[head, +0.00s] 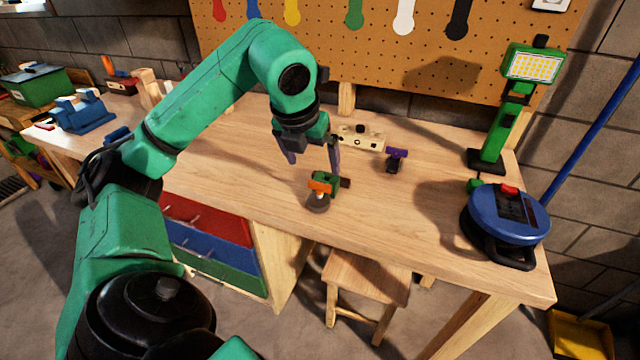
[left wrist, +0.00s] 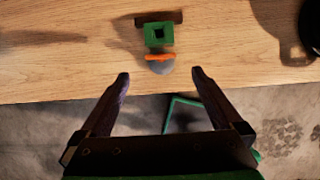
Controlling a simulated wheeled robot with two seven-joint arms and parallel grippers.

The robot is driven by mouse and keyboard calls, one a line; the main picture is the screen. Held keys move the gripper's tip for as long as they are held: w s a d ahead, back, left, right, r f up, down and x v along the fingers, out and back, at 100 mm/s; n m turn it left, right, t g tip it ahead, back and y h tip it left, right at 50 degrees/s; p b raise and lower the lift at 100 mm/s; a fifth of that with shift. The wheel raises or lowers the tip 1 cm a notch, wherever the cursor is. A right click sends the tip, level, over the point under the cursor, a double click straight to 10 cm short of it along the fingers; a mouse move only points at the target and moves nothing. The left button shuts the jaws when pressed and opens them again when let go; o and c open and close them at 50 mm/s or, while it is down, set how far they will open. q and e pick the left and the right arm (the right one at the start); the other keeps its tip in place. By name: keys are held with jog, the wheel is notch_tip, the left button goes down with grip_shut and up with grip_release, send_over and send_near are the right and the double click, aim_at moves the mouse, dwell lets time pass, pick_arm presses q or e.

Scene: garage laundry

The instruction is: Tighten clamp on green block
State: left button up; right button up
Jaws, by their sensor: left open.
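A small green block (head: 331,178) sits near the front edge of the wooden workbench. My right gripper is not in view.
A wooden strip with holes (head: 360,137) and a small purple-and-black item (head: 396,159) lie behind. A green lamp (head: 490,130) and a blue round device (head: 507,218) stand at right. A stool (head: 365,275) is below the front edge. The bench's middle right is clear.

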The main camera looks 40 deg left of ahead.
aim_at(320, 183)
pick_arm(q)
jog(key=x, duration=0.8)
jog(key=shift+w+f, duration=0.1)
jog(key=shift+f, duration=0.15)
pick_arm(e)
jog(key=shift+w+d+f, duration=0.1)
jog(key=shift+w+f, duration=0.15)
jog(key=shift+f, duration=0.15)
pick_arm(q)
jog(key=shift+c, duration=0.3)
jog(key=c, duration=1.3)
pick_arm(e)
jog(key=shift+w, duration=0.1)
pick_arm(q)
jog(key=shift+b, duration=0.35)
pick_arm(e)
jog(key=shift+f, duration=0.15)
